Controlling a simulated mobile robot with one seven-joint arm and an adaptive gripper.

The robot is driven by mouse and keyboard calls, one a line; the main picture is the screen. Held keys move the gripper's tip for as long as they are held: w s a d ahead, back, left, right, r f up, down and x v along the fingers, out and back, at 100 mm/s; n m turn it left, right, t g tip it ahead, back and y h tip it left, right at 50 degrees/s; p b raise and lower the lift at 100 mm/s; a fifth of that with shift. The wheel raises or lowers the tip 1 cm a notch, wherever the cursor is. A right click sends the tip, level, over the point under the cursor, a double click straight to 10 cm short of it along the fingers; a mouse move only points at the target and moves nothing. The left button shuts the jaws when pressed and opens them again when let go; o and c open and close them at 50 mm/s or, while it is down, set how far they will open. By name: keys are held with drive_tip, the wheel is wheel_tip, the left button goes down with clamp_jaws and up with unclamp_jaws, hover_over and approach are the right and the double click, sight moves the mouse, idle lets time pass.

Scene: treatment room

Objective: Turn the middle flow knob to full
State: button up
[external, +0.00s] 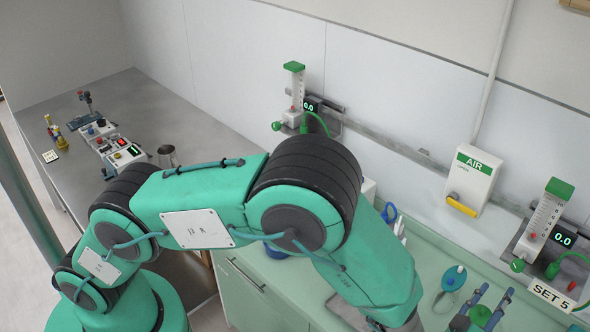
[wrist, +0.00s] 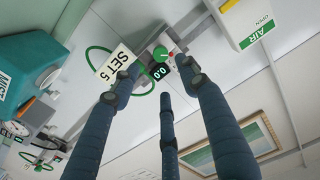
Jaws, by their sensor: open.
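The flow meter beside the "SET 5" card has a clear tube with a green top (external: 559,188) and a display reading 0.0 (external: 563,239). Its green knob (external: 517,265) is at lower left. In the wrist view the green knob (wrist: 160,53) is small, beyond the fingertips, near the display (wrist: 160,71) and the "SET 5" card (wrist: 118,65). My gripper (external: 498,291) has dark blue fingers, below and left of this meter in the external view. In the wrist view my gripper (wrist: 163,76) is open and empty, its fingers spread and apart from the knob.
Another flow meter (external: 294,92) is on the wall rail further left, also reading 0.0. A white AIR box (external: 470,178) with a yellow handle hangs between the two. A teal bulb (external: 454,278) lies on the green counter. A teal container (wrist: 28,62) is at left in the wrist view.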

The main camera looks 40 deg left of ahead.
sight(515, 268)
drive_tip(key=w, duration=1.2)
drive_tip(key=shift+p, duration=0.35)
clamp_jaws()
